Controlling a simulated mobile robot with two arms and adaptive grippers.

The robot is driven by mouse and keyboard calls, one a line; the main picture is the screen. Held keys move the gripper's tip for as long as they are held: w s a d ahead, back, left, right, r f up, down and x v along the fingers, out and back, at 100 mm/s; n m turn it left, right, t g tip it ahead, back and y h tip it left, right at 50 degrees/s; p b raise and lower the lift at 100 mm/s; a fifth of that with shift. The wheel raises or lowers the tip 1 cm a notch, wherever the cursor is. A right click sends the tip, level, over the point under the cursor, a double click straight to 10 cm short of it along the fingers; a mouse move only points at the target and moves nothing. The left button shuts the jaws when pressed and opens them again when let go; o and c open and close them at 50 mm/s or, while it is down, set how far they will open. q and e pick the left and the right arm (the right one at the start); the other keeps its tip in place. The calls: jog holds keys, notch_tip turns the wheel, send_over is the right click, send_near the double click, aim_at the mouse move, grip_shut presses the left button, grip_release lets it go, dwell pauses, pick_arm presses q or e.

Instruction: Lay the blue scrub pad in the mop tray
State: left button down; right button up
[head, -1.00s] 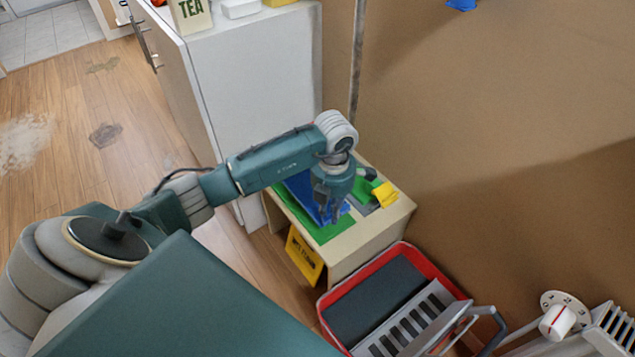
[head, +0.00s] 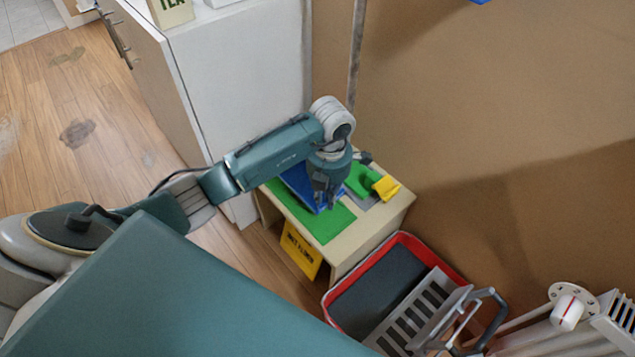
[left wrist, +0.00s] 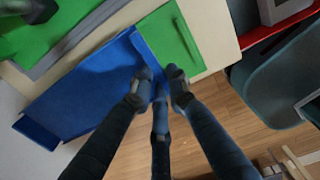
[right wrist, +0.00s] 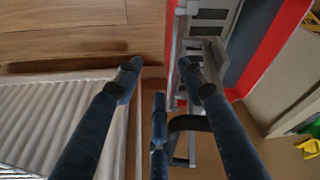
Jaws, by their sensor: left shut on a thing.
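The blue scrub pad (head: 298,182) lies on a small cream table (head: 385,215), partly over a green sheet (head: 325,227). In the left wrist view the pad (left wrist: 85,95) is a wide blue sheet with raised strips at its ends. My left gripper (head: 323,200) points down at the pad; its fingers (left wrist: 160,85) are shut on the pad's raised strip. The mop tray (head: 345,270) is red-rimmed with a dark floor, on the right below the table. My right gripper (right wrist: 159,75) is open and empty in the right wrist view, near a grey slatted frame (right wrist: 205,45).
The slatted frame (head: 425,308) with a grey handle covers the tray's right part. Green (head: 362,180) and yellow (head: 385,188) items lie on the table's right. A yellow sign (head: 300,252) hangs on its front. A white cabinet (head: 240,100) and brown wall (head: 500,120) stand behind.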

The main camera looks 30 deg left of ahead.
pick_arm(q)
jog(key=shift+s+d, duration=0.1)
jog(key=shift+s, duration=0.05)
jog(key=shift+s+d, duration=0.2)
pick_arm(e)
jog(key=shift+f, duration=0.95)
pick_arm(q)
jog(key=shift+s+d+p, duration=0.3)
jog(key=shift+d+p, duration=0.1)
jog(key=shift+p, duration=0.05)
jog(key=shift+s+d, duration=0.35)
jog(key=shift+d, duration=0.1)
pick_arm(e)
jog(key=shift+f, duration=1.7)
pick_arm(q)
jog(key=shift+s+d+p, duration=0.35)
jog(key=shift+d+p, duration=0.1)
jog(key=shift+p, duration=0.05)
pick_arm(e)
jog(key=shift+s+f+g, duration=0.15)
jog(key=shift+s+f, duration=0.15)
jog(key=shift+f, duration=0.3)
jog(key=shift+s+f+g, duration=0.15)
jog(key=shift+s+f, duration=0.15)
jog(key=shift+f, duration=0.3)
jog(key=shift+w+r, duration=0.1)
jog(key=shift+w, duration=0.1)
jog(key=shift+s+d+f, duration=0.1)
jog(key=shift+s+f, duration=0.25)
jog(key=shift+f, duration=0.2)
